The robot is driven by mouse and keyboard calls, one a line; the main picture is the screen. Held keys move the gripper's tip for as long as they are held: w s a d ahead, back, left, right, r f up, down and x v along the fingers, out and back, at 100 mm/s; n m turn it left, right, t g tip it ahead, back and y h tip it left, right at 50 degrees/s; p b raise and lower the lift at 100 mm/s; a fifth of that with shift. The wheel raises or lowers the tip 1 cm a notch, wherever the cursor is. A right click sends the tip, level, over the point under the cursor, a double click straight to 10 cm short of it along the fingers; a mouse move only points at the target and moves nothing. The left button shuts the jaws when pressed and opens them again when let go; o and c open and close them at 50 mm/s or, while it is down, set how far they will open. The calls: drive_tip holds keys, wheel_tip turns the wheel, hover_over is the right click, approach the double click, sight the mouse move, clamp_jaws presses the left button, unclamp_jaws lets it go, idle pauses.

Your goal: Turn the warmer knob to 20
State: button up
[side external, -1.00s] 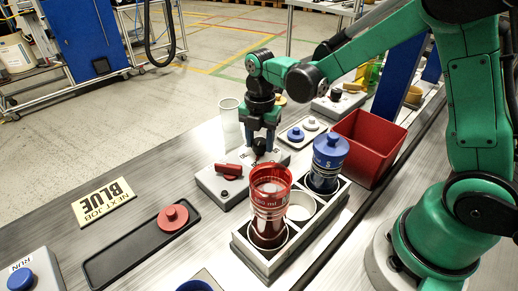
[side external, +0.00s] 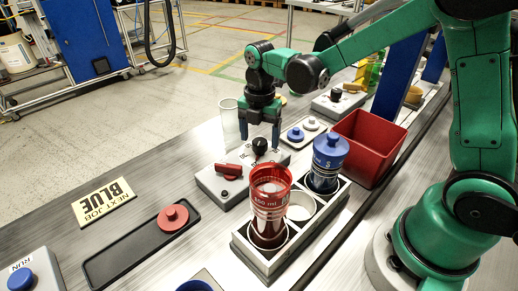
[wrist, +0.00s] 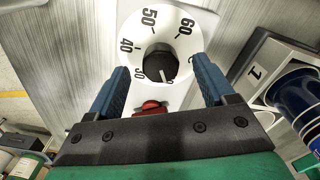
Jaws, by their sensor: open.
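The warmer knob (side external: 260,146) is a round black knob on a grey box (side external: 212,182) in the side view. In the wrist view the knob (wrist: 160,64) sits at the middle of a white dial (wrist: 158,30) with 30, 40, 50 and 60 readable. A small white mark on the knob points toward the lower part of the dial; the number there is hidden or unreadable. My gripper (side external: 261,142) is open above the knob, with its fingers apart on either side; the fingers (wrist: 160,85) also flank the knob in the wrist view, not touching it.
A red switch (side external: 228,170) is on the same box. A rack (side external: 262,262) with a red canister (side external: 270,200) and a blue-capped one (side external: 328,160) stands in front. A red bin (side external: 368,145) is to the right, and a clear beaker (side external: 229,118) stands behind the box.

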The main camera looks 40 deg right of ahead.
sight(260, 142)
drive_tip(key=shift+r, duration=2.15)
drive_tip(key=shift+s+r, duration=0.15)
drive_tip(key=s+r+m+t, duration=0.1)
drive_tip(key=s+m+t, duration=0.2)
drive_tip(key=m, duration=0.8)
drive_tip(key=s+r+m+t, duration=0.2)
drive_tip(key=s+m+t, duration=0.2)
drive_tip(key=m, duration=0.7)
drive_tip(key=shift+s+r+m, duration=0.25)
drive_tip(key=shift+s+m, duration=0.05)
drive_tip(key=shift+s, duration=0.5)
